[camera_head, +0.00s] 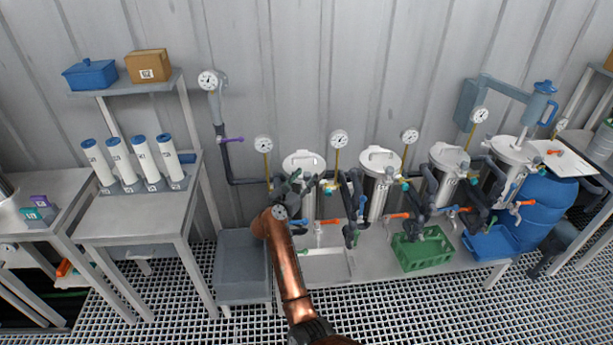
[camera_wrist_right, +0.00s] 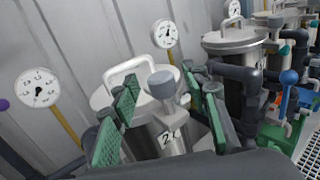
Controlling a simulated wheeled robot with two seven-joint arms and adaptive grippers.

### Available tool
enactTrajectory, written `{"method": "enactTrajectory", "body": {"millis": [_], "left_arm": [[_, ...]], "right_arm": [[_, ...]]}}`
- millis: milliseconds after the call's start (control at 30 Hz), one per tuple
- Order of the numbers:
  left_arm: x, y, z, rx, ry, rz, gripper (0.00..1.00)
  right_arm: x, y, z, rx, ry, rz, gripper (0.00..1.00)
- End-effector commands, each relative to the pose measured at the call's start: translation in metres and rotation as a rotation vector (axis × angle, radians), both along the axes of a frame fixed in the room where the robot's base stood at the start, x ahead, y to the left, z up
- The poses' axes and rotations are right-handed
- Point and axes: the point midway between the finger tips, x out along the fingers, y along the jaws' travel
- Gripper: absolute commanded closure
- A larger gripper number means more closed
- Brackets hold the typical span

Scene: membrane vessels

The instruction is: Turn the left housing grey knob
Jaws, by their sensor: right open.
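The left housing (camera_head: 304,163) is a steel vessel with a handled lid, leftmost in the row. In the right wrist view the housing lid (camera_wrist_right: 103,97) sits behind the fingers, and the grey knob (camera_wrist_right: 161,84) stands upright on a pale stem in front of it. My right gripper (camera_head: 291,184) is at this housing's upper front. In the right wrist view the right gripper (camera_wrist_right: 161,108) is open, its green pads on both sides of the knob with visible gaps. The knob is hard to make out in the head view. My left gripper is not in view.
More steel housings (camera_head: 378,185) with dark pipes and coloured valve handles stand to the right. A gauge (camera_head: 264,144) on a yellow stem is close left of the gripper. A green crate (camera_head: 422,262) and a grey bin (camera_head: 243,290) stand below.

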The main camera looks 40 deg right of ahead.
Motion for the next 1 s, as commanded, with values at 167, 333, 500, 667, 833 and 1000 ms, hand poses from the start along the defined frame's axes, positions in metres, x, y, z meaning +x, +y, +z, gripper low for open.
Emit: {"method": "enactTrajectory", "body": {"millis": [167, 333, 500, 667, 833, 1000], "left_arm": [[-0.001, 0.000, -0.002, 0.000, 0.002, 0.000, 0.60], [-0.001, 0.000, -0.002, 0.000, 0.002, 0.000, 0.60], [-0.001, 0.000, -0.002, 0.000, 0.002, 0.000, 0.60], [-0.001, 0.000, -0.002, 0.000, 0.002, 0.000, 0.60], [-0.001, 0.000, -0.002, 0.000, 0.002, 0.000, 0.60], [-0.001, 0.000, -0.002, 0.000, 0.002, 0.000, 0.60]], "right_arm": [[0.007, -0.015, 0.000, -0.002, 0.001, 0.001, 0.58], [0.009, -0.018, 0.000, -0.002, 0.001, 0.001, 0.58], [0.008, -0.017, 0.000, -0.002, 0.001, 0.001, 0.60], [0.008, -0.017, 0.000, -0.002, 0.001, 0.001, 0.71], [0.008, -0.017, 0.000, -0.002, 0.001, 0.001, 0.82], [0.009, -0.017, 0.000, -0.002, 0.001, 0.002, 0.94]]}}
